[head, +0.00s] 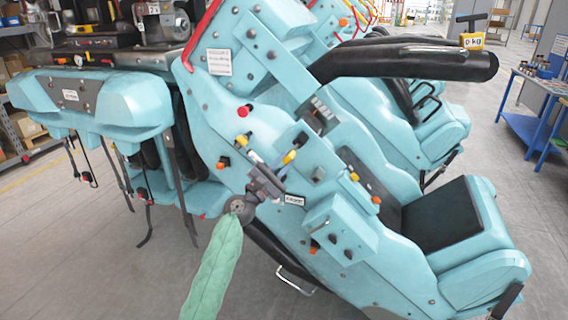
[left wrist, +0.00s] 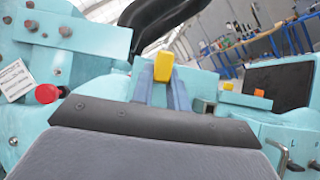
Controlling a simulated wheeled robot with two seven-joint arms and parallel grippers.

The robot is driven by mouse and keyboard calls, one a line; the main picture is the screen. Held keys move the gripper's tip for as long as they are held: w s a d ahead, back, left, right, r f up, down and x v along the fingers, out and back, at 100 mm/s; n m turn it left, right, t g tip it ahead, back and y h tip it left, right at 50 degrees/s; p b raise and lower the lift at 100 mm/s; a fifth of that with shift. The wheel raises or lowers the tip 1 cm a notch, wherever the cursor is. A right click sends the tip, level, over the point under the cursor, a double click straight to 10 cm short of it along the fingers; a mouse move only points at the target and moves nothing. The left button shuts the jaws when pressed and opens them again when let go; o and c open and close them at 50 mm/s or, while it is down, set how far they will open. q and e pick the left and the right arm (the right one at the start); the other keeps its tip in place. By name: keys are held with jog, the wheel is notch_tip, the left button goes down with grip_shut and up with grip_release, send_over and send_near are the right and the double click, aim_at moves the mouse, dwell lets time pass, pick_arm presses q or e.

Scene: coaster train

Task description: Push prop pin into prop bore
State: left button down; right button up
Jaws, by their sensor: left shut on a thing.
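My left gripper (head: 286,161) reaches up from a green-sleeved arm to the side of the turquoise coaster car. Its two blue-grey fingers are shut on a yellow-ended pin (head: 289,157), taken to be the prop pin. In the left wrist view the gripper (left wrist: 165,88) shows the yellow end (left wrist: 163,66) between its fingertips, close to the turquoise side panel. Whether the pin touches the panel or sits in a hole cannot be told. The prop bore cannot be made out clearly. My right gripper is not in view.
A red knob (head: 244,111) and an orange button (head: 223,162) stick out left of the gripper. A small grey block (head: 318,175) and another yellow part (head: 353,177) lie to its right. A black padded bar (head: 410,62) juts out above. Blue workbenches (head: 540,110) stand far right.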

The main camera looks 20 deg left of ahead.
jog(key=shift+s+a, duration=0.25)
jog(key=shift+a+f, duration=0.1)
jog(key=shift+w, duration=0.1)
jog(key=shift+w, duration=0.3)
pick_arm(q)
jog(key=shift+w+b, duration=0.3)
jog(key=shift+w, duration=0.25)
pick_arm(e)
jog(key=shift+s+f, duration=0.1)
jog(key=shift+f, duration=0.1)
